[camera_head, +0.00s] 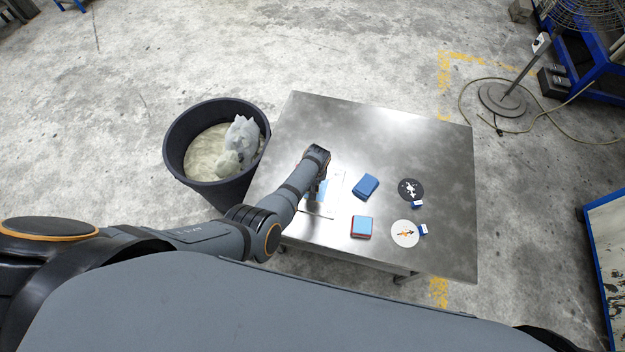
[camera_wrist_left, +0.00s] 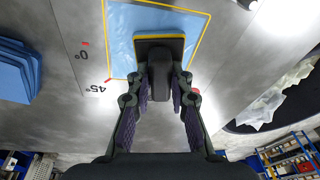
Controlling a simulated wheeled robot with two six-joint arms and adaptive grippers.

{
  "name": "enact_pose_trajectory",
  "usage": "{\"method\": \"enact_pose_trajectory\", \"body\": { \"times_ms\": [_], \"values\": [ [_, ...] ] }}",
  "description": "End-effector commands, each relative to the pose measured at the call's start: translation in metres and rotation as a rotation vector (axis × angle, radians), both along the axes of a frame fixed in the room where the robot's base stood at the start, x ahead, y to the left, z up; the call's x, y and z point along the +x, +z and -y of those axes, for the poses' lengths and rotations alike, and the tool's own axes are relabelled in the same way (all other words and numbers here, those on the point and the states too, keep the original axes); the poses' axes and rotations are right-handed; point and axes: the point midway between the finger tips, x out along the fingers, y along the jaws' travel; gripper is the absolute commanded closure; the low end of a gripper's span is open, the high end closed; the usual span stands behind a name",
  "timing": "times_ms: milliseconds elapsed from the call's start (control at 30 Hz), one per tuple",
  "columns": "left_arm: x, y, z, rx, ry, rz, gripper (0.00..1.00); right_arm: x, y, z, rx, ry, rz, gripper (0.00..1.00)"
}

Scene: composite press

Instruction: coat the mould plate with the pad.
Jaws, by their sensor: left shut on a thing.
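The mould plate (camera_head: 335,205) is a pale plate flat on the metal table, partly hidden under my left arm. In the left wrist view it carries a light blue square with a yellow outline (camera_wrist_left: 118,45) and the marks 0° and 45°. My left gripper (camera_wrist_left: 163,98) is shut on the dark handle of a pad (camera_wrist_left: 160,39), which has a yellow and blue layered edge. The pad is over the blue square near its edge; whether it touches cannot be told. In the head view my left gripper (camera_head: 314,200) is over the plate, mostly hidden. My right gripper is not in view.
A blue stack (camera_head: 366,187) and a blue block with red edges (camera_head: 362,227) lie right of the plate. Further right are a black disc (camera_head: 410,188) and a white disc (camera_head: 404,234). A dark bin (camera_head: 178,150) with crumpled material stands left. The table's far part is clear.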

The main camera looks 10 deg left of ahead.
Motion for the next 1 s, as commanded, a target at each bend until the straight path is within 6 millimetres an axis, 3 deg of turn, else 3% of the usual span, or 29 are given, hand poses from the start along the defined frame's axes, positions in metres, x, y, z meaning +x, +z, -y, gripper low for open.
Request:
{"method": "enact_pose_trajectory", "body": {
  "times_ms": [33,233,467,733,1000],
  "values": [
    [-0.008,0.006,0.047,-0.062,-0.026,-0.011,1.00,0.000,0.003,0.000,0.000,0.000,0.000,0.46],
    [-0.009,0.007,0.029,-0.065,-0.026,-0.010,1.00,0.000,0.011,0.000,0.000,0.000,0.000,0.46],
    [-0.008,0.006,0.025,-0.067,-0.025,-0.009,1.00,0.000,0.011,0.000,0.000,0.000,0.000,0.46],
    [-0.006,0.006,0.000,-0.065,-0.023,-0.006,1.00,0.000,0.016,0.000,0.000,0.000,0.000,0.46],
    [-0.003,0.006,-0.010,-0.062,-0.022,-0.002,1.00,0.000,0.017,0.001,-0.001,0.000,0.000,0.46]
  ]
}}
